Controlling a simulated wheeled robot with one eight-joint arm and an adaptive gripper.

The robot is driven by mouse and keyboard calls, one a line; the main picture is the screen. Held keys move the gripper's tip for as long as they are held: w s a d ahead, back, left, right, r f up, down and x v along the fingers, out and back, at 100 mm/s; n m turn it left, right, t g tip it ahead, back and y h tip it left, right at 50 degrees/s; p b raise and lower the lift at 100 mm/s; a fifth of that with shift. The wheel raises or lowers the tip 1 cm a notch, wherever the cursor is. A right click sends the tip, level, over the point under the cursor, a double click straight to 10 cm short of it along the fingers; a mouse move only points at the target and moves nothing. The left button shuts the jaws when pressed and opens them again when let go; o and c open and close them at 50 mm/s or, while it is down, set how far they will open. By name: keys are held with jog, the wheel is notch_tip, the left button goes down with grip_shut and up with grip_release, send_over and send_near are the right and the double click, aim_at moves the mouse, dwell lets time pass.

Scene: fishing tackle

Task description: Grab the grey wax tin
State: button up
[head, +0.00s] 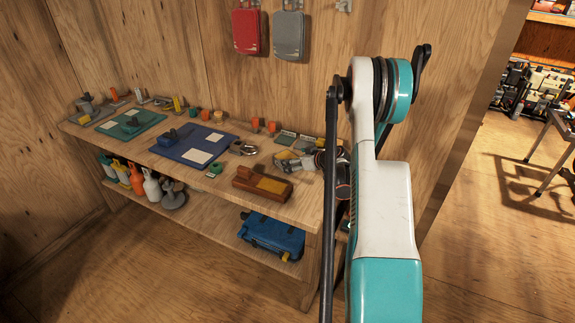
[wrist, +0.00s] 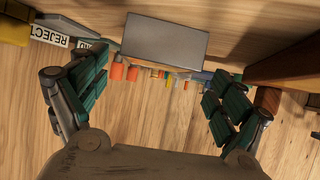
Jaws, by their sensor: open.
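A plain grey rectangular block, which looks like the grey wax tin (wrist: 165,42), is at the top middle of the wrist view. It lies ahead of my gripper (wrist: 160,72), between the lines of its two fingers. The green-padded fingers are spread wide, with nothing held between them. I see no finger touching the tin, but the exact gap is hard to judge. In the head view my gripper (head: 291,159) is low over the right end of the workbench. I cannot make the tin out clearly there, as my gripper and arm crowd that spot.
A REJECT label (wrist: 49,36) is at the wrist view's left. Orange pieces and a blue mat (head: 193,145) are farther left. The wall stands behind.

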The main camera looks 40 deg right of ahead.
aim_at(289, 158)
jog(key=b+x, duration=0.2)
jog(key=x, duration=0.3)
jog(key=shift+w+d+f+b, duration=0.1)
jog(key=shift+w+d+b, duration=0.05)
jog(key=shift+b, duration=0.15)
jog(key=c, duration=1.5)
